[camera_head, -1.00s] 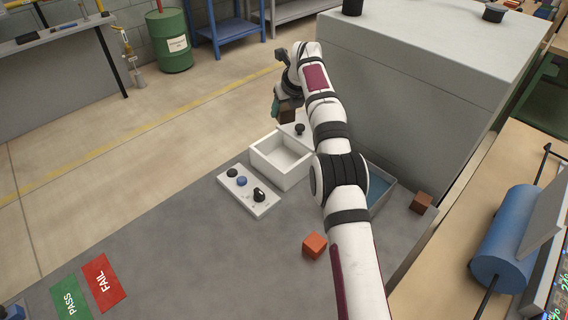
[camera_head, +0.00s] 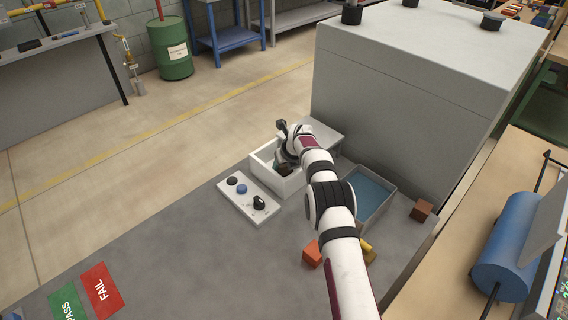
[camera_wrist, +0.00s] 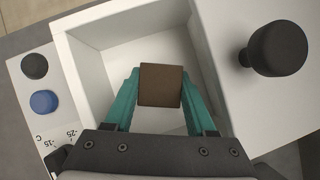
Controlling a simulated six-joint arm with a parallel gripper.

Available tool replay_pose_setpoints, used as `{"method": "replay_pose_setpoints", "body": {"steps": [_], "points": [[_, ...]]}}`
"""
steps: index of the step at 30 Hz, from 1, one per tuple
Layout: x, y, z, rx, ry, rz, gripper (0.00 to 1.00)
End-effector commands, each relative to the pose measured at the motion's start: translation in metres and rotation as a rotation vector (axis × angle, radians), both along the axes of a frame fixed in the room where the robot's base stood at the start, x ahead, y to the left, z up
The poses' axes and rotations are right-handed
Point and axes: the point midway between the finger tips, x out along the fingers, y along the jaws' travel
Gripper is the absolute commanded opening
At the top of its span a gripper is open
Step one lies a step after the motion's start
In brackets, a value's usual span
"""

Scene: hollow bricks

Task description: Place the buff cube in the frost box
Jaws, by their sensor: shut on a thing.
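The white box (camera_head: 291,187), which fits the name frost box, stands on the grey table and is open at the top. It fills much of the wrist view (camera_wrist: 88,65). My gripper (camera_head: 283,168) is over and partly within it. Its teal fingers (camera_wrist: 160,92) are shut on a brown cube (camera_wrist: 160,85), which shows dark in the head view. The cube appears inside the box's outline; I cannot tell whether it touches the floor. A yellowish block (camera_head: 370,254), partly hidden by my arm, lies on the table.
A control panel with knobs (camera_head: 248,200) lies left of the box. A blue-floored tray (camera_head: 371,191) stands to the right. An orange cube (camera_head: 311,254) and another brown cube (camera_head: 421,210) lie nearby. A black knob (camera_wrist: 278,48) rises beside the box.

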Motion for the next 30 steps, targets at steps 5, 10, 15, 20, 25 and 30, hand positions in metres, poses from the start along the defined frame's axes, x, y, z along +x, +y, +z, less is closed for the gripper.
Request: {"method": "replay_pose_setpoints", "body": {"steps": [5, 10, 15, 20, 25, 30], "points": [[0.001, 0.000, 0.002, 0.001, -0.002, 0.000, 0.00], [0.001, 0.000, -0.001, 0.000, -0.002, 0.001, 0.67], [0.001, 0.000, -0.001, 0.001, -0.002, 0.000, 0.68], [0.001, 0.000, 0.001, 0.001, -0.002, 0.000, 0.68], [-0.007, -0.003, 0.019, 0.001, -0.002, 0.000, 0.68], [-0.025, -0.010, 0.053, 0.002, -0.001, 0.000, 0.68]]}}
